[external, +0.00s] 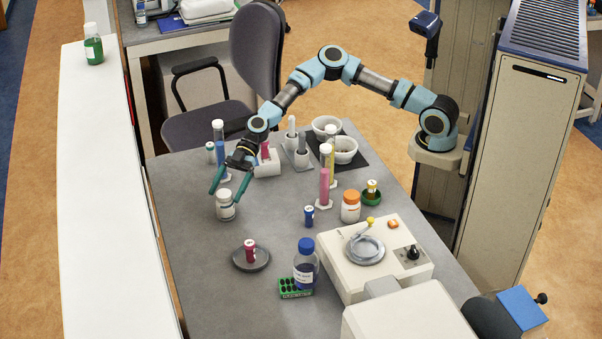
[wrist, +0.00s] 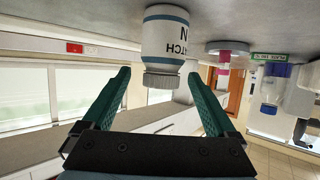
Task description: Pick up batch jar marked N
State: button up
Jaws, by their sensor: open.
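The batch jar, a white jar with a pale lid (external: 225,206), stands upright on the grey bench at its left side. In the wrist view, which is upside down, the jar (wrist: 166,38) shows a label reading "BATCH N" and a blue band. My gripper (external: 227,194) is open and empty just above and behind the jar in the external view. In the wrist view the green fingers (wrist: 159,74) are spread to either side of the jar's lid, with the jar ahead between them. I cannot tell whether the lid is between the fingertips in depth.
A red vial on a dark round disc (external: 262,264), a blue-capped bottle (external: 305,270), a small blue vial (external: 309,216) and an orange-capped jar (external: 351,208) stand nearby. Tube holders (external: 265,165) are behind. A cream balance-like device (external: 340,280) fills the right. Bare bench (external: 190,260) lies front left.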

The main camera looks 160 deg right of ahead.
aim_at(221, 201)
jog(key=shift+w+p, duration=0.4)
jog(key=shift+w, duration=0.1)
jog(key=p+x, duration=0.2)
jog(key=x, duration=0.1)
jog(key=shift+w+a, duration=0.1)
jog(key=shift+w, duration=0.15)
jog(key=shift+w+f, duration=0.35)
grip_shut()
